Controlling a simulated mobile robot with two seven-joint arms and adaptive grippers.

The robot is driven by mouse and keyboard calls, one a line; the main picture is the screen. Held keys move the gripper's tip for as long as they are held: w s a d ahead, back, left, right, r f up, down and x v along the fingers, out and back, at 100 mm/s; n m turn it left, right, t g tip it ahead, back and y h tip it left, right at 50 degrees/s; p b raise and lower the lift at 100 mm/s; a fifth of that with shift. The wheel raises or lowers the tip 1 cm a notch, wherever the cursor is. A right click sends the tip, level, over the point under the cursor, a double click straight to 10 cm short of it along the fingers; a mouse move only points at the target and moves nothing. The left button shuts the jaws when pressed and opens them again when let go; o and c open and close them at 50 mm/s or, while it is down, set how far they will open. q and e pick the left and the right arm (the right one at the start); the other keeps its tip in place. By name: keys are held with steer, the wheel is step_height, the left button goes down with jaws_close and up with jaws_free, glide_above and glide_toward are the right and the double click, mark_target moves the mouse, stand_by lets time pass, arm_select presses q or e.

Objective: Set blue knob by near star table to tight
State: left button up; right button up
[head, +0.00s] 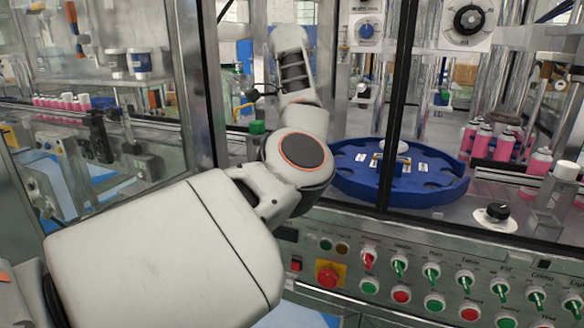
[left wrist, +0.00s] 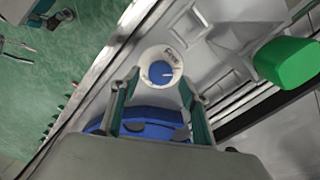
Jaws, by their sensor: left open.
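A blue knob (left wrist: 160,72) on a round white dial shows in the left wrist view. The dial has small print and marks; I cannot read the setting. My left gripper (left wrist: 160,106) is open, its two green-grey fingers apart and pointing toward the dial, with nothing held between them. Part of a blue table (left wrist: 152,120) shows between and behind the fingers. In the head view the blue star table (head: 350,185) stands right of my left arm, which hides my left gripper. Another blue knob (head: 366,31) on a white plate is higher up behind the glass. My right gripper is not in view.
A green block (left wrist: 287,62) is right of the dial; a green block (head: 257,127) also shows beside my arm. A dark door frame post (head: 397,110) crosses the star table. A black knob (head: 497,212), pink cans (head: 503,145) and a switch panel (head: 450,285) are to the right.

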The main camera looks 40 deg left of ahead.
arm_select(q)
steer(key=shift+f, duration=1.25)
steer(key=shift+r, duration=0.1)
